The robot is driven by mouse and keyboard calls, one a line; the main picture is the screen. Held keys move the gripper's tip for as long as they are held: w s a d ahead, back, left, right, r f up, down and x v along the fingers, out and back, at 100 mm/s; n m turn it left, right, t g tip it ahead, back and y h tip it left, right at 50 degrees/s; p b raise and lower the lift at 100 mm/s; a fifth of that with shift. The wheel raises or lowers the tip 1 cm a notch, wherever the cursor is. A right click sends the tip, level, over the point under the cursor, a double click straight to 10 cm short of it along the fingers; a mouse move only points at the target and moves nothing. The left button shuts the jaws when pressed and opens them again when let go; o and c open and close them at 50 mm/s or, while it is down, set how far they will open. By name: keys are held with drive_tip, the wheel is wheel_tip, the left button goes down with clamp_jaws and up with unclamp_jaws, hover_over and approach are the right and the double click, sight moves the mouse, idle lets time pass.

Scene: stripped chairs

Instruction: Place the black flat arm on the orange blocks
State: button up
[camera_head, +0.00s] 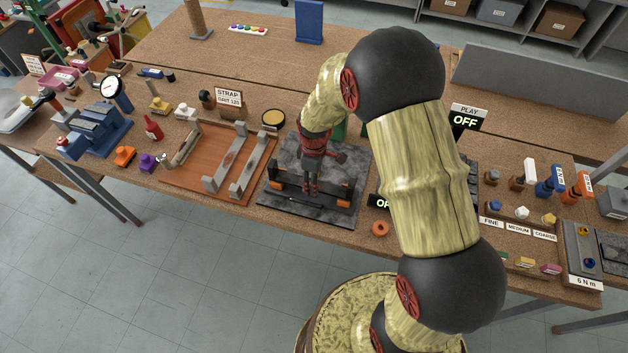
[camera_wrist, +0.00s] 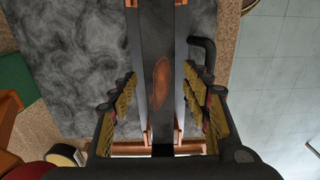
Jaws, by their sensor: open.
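The black flat arm (camera_head: 326,190) lies lengthwise across the dark grey slab (camera_head: 283,214), with an orange block (camera_head: 343,204) at its right end and another orange block (camera_head: 276,187) at its left end. It looks set on them, though the contact is partly hidden. In the wrist view the black flat arm (camera_wrist: 158,45) runs between my fingers and bears a brown oval mark; orange edges show at both ends. My gripper (camera_head: 311,189) points down over the middle of the arm. In the wrist view its fingers (camera_wrist: 160,100) are apart, one on each side of the arm.
An orange-brown tray (camera_head: 185,184) with grey metal arms lies left of the slab. A round tin (camera_head: 273,118) stands behind it. An orange ring (camera_head: 380,228) lies to the right near the table's front edge. A STRAP sign (camera_head: 229,97) stands behind the tray.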

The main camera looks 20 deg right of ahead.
drive_tip(key=s+r+m+t, duration=0.1)
drive_tip(key=s+r+m, duration=0.15)
drive_tip(key=r, duration=1.85)
drive_tip(key=s+r+m+t, duration=0.2)
drive_tip(key=s+r+m, duration=0.2)
drive_tip(key=s+r, duration=0.3)
drive_tip(key=s+r+m+t, duration=0.2)
drive_tip(key=s+r+m, duration=0.2)
drive_tip(key=s+r, duration=0.3)
drive_tip(key=s+p, duration=0.1)
drive_tip(key=s, duration=0.4)
drive_tip(key=shift+s+t, duration=0.3)
drive_tip(key=shift+f, duration=0.1)
wheel_tip(320, 180, down, 9)
drive_tip(key=b, duration=0.9)
